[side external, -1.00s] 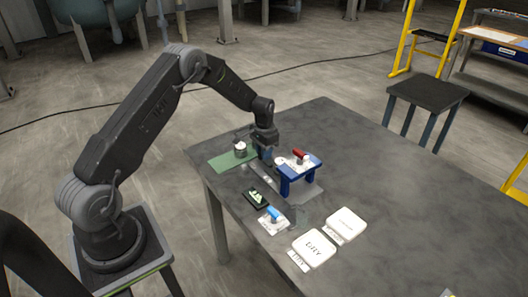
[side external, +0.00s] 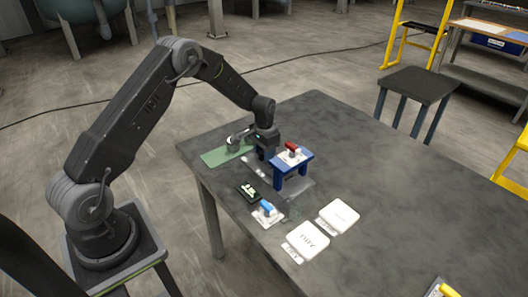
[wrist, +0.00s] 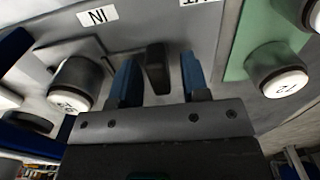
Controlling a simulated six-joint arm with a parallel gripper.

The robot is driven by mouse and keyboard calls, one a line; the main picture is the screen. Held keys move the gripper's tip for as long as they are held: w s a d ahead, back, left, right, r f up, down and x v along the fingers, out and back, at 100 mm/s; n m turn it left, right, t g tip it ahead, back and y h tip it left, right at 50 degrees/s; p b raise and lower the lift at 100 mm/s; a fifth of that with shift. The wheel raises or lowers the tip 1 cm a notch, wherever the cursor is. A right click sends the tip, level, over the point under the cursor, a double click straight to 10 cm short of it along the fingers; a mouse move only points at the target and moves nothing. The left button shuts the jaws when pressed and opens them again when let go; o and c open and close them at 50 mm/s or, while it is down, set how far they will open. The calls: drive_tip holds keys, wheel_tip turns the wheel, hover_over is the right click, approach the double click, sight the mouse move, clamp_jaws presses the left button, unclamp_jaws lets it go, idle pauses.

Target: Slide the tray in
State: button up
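In the wrist view my gripper (wrist: 158,75) is open, with its two blue fingers on either side of a dark upright handle (wrist: 156,68). Gaps show between the handle and both fingers. The handle stands by a grey metal surface with an "IN" label (wrist: 97,15) and a second label cut off at the top edge. I cannot make out the tray's outline. In the side view my gripper (side external: 264,152) is low over the table, just left of the blue press stand (side external: 293,161), and the handle is hidden there.
A white-capped cylinder (wrist: 75,85) is left of the fingers; another (wrist: 278,75) stands on a green mat (wrist: 236,62).

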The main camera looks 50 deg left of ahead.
wheel_tip(320, 180, up, 14)
drive_tip(key=shift+f, duration=0.1)
idle(0.6)
drive_tip(key=shift+o, duration=2.7)
drive_tip(key=m, duration=0.1)
drive_tip(key=a+m, duration=0.1)
drive_tip(key=shift+f+m+h, duration=0.15)
drive_tip(key=shift+m+h, duration=0.15)
drive_tip(key=a+f+m+h, duration=0.1)
drive_tip(key=a+m+h, duration=0.3)
drive_tip(key=m, duration=1.1)
drive_tip(key=x, duration=1.3)
drive_tip(key=shift+f, duration=0.25)
